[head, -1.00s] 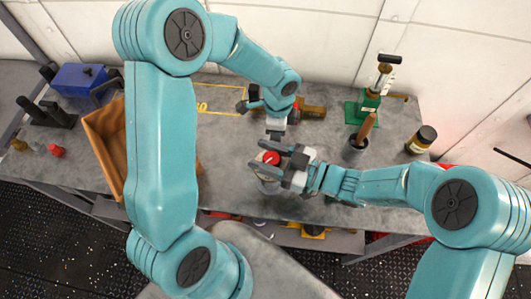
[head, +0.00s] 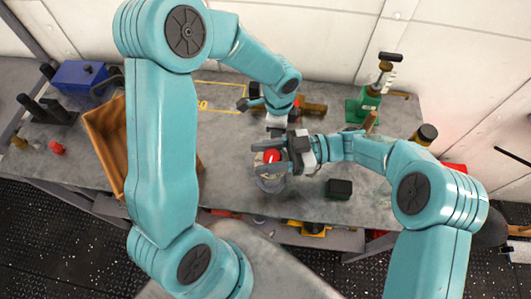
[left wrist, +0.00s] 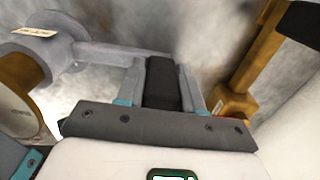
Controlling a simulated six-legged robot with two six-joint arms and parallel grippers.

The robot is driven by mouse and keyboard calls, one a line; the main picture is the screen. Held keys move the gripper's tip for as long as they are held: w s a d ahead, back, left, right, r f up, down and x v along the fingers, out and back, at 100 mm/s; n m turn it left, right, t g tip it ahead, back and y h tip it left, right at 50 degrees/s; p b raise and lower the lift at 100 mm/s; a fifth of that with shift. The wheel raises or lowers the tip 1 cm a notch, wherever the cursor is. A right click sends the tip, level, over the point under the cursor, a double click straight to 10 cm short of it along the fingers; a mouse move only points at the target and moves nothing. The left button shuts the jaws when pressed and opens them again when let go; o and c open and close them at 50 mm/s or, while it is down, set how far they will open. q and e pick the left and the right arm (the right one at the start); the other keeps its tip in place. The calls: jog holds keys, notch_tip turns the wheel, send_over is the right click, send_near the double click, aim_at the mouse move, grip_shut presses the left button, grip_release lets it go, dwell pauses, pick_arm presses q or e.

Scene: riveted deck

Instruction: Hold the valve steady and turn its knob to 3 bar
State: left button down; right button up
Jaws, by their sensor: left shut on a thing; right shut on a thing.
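The valve's red knob (head: 271,156) carries a pale mark and faces up over a grey round body (head: 270,184) at the middle of the bench. My right gripper (head: 262,157) is shut on the knob, its fingers on either side. My left gripper (head: 277,130) reaches down just behind the knob; its tips are partly hidden in the head view. In the left wrist view my left gripper (left wrist: 162,85) is shut on a dark block-like part (left wrist: 162,82) of the valve. A grey part with a pale label (left wrist: 35,31) and a brass cylinder (left wrist: 22,88) lie left of it. The scale is unreadable.
A brass piece (head: 313,108) lies just behind the grippers. A dark box (head: 339,188) stands right of the valve. An orange-brown bin (head: 107,150) is at left, a green stand (head: 362,106) at back right, and a dark-lidded jar (head: 425,134) at right.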

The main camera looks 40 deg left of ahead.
aim_at(266, 157)
jog(key=shift+n+g+h, duration=0.4)
jog(key=shift+h, duration=0.1)
jog(key=o, duration=1)
jog(key=shift+r, duration=0.1)
notch_tip(266, 157, up, 10)
